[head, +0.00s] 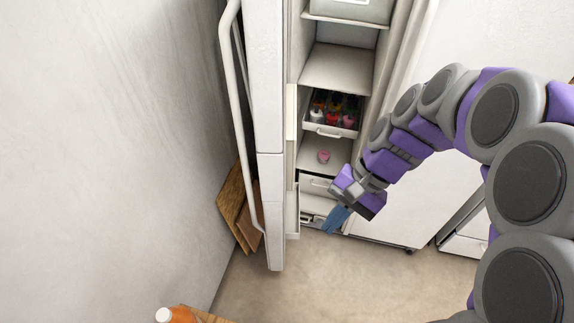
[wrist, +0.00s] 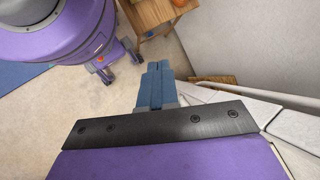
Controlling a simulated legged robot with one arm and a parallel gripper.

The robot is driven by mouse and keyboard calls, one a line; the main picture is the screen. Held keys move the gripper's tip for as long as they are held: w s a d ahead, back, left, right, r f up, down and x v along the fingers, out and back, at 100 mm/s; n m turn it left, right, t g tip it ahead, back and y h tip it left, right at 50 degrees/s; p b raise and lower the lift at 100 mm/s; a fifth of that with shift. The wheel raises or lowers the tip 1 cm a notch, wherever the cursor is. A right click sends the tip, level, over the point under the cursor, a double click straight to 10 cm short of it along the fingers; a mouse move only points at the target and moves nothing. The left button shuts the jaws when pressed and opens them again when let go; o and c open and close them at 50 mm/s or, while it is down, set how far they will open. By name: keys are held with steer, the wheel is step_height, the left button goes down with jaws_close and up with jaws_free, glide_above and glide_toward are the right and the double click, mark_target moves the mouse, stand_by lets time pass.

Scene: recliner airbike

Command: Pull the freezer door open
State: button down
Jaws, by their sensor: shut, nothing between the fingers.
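The white freezer door (head: 268,130) stands swung open, seen nearly edge-on at the left of the compartment. Its long curved handle (head: 232,90) is on the left side, facing the wall. The open interior (head: 335,70) shows shelves and drawers. My gripper (head: 334,222) is at the foot of the compartment, to the right of the door and apart from the handle. In the wrist view its blue fingers (wrist: 154,72) are together and empty. That view also shows the door (wrist: 245,105) to the right of the fingers, with the handle (wrist: 296,128) beyond.
A drawer (head: 330,128) holds several small colourful items, and a pink item (head: 323,157) sits below. Wooden boards (head: 240,210) lie between door and wall. An orange bottle (head: 182,315) stands on a wooden table (wrist: 155,14). Open floor (head: 330,280) lies in front.

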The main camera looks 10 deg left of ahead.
steer(key=w+a+f+m+y+p, duration=0.1)
steer(key=w+a+f+m+y, duration=0.15)
steer(key=w, duration=0.75)
steer(key=w+a+f+m+y+p, duration=0.1)
steer(key=w+f+m+y, duration=0.3)
steer(key=w, duration=0.6)
steer(key=m+t+y+b, duration=0.1)
steer(key=m+t+y, duration=0.15)
steer(key=m, duration=0.35)
glide_toward(294, 171)
steer(key=s+a+f, duration=0.1)
steer(key=s+a, duration=0.1)
steer(key=a, duration=0.7)
steer(key=shift+s+a+f+b, duration=0.1)
steer(key=shift+s+a+b, duration=0.05)
steer(key=shift+s+b, duration=0.2)
steer(key=shift+d, duration=0.3)
steer(key=shift+a, duration=0.1)
